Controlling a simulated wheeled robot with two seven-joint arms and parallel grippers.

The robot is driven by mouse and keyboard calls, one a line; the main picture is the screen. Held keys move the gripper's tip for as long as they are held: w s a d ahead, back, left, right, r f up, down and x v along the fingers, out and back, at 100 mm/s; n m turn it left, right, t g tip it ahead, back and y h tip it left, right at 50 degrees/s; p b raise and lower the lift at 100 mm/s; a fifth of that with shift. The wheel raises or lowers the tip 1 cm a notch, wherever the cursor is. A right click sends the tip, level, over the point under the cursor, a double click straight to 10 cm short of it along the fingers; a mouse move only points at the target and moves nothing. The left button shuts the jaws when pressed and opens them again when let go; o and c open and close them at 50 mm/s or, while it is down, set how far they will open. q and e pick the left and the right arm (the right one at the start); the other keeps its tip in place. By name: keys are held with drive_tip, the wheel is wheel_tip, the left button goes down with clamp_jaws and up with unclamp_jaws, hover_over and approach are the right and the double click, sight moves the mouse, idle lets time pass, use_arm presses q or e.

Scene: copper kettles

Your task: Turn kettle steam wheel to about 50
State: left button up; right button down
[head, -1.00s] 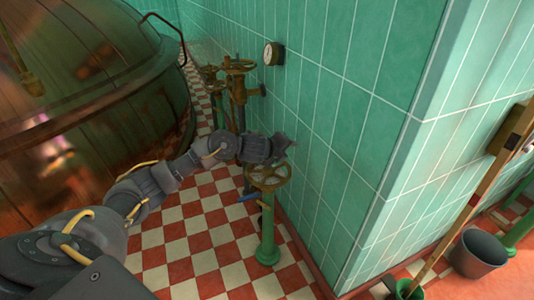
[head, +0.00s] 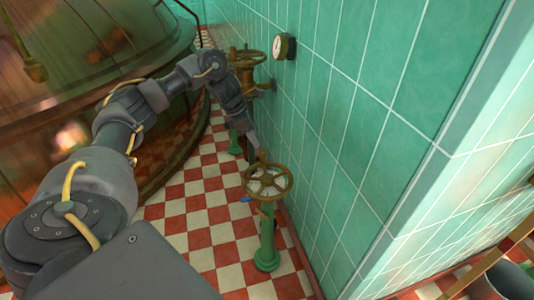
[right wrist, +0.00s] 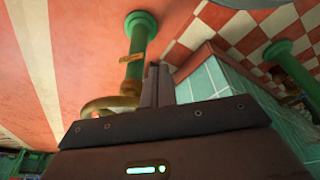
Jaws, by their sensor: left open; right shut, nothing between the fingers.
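A brass handwheel (head: 268,194) sits on a green pedestal (head: 267,245) beside the tiled wall, lying nearly flat. A small brass piece stands up at its far rim. My left gripper (head: 258,150) is open, pointing down at the far rim by that piece; whether it touches cannot be told. More brass valve wheels (head: 247,57) stand farther back, partly hidden by my left arm. No label shows which wheel is the kettle's steam wheel. My right gripper (right wrist: 158,85) is shut and empty in the right wrist view, near a brass wheel (right wrist: 110,106) on a green post (right wrist: 135,45).
A round gauge (head: 284,46) is on the green tiled wall (head: 345,110); its reading is too small. The large copper kettle (head: 80,80) fills the left. The wall corner juts out at right. Checkered floor (head: 200,217) is open between kettle and wall.

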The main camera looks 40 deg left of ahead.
sight(263, 155)
use_arm(q)
drive_tip(key=x, duration=0.3)
drive_tip(key=b+x, duration=0.1)
drive_tip(key=x, duration=0.2)
drive_tip(key=b+x, duration=0.1)
drive_tip(key=x, duration=0.2)
drive_tip(key=shift+s+a+f, duration=0.1)
drive_tip(key=shift+a+f, duration=0.1)
drive_tip(key=shift+f, duration=0.05)
drive_tip(key=shift+w+d+f, duration=0.15)
drive_tip(key=shift+w+f, duration=0.1)
drive_tip(key=shift+f, duration=0.3)
use_arm(e)
drive_tip(key=shift+r, duration=2.4)
use_arm(q)
drive_tip(key=shift+c, duration=0.5)
clamp_jaws()
